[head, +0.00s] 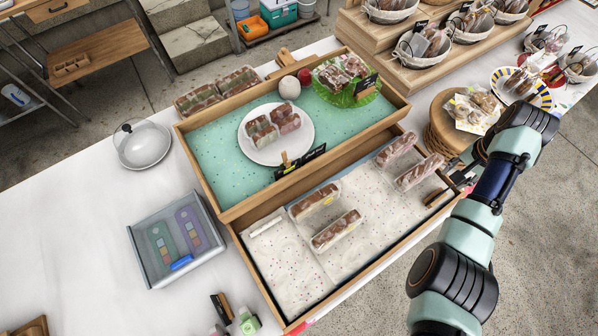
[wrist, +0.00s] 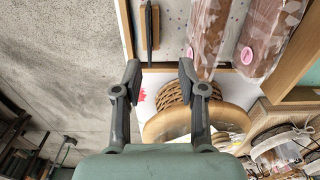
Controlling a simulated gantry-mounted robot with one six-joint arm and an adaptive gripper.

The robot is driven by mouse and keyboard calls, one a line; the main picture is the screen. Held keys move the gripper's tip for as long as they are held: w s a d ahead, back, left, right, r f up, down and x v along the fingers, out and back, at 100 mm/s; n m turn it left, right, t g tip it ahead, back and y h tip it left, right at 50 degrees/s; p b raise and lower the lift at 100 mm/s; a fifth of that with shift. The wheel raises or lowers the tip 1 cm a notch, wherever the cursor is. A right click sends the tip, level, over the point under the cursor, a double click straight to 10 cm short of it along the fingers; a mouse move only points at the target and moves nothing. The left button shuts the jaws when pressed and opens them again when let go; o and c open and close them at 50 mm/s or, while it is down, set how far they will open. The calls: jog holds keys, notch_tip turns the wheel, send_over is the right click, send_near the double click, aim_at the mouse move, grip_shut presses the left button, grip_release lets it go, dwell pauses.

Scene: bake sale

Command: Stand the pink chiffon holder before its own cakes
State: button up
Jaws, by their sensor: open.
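Two wrapped loaf cakes (head: 396,150) (head: 419,172) lie at the right end of the lower front tray. In the wrist view these cakes (wrist: 209,30) (wrist: 268,35) carry round pink stickers. A small wooden holder with a dark card (head: 437,198) stands in the tray's right corner, in front of the cakes. It also shows in the wrist view (wrist: 149,35), seen nearly edge-on; its writing cannot be read. My gripper (head: 460,179) is at the tray's right edge. In the wrist view its fingers (wrist: 160,74) are open and empty, with the holder beyond the tips.
Two more loaves (head: 336,230) lie mid-tray. The raised teal tray (head: 225,150) behind holds a white plate (head: 290,153), a green plate and a card. A round wicker stand (head: 440,128) is close to my gripper. Another holder (head: 222,307) is at the table's front.

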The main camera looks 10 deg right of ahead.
jog(key=w+a+r+n+t+h, duration=0.1)
jog(key=w+a+n+t, duration=0.4)
jog(key=a, duration=0.8)
jog(key=w+a+r+n+t+h, duration=0.15)
jog(key=w+a, duration=0.55)
jog(key=a, duration=0.7)
jog(key=s+a+r+n+t+y, duration=0.1)
jog(key=s+a+r+n+t, duration=0.2)
jog(key=a, duration=0.6)
jog(key=s+a+r+n+t+y, duration=0.2)
jog(key=s+a+r, duration=0.4)
jog(key=a, duration=0.4)
jog(key=shift+s+r+n+t, duration=0.35)
jog(key=shift+s+n+t, duration=0.25)
jog(key=shift+n, duration=0.25)
jog(key=shift+d, duration=0.1)
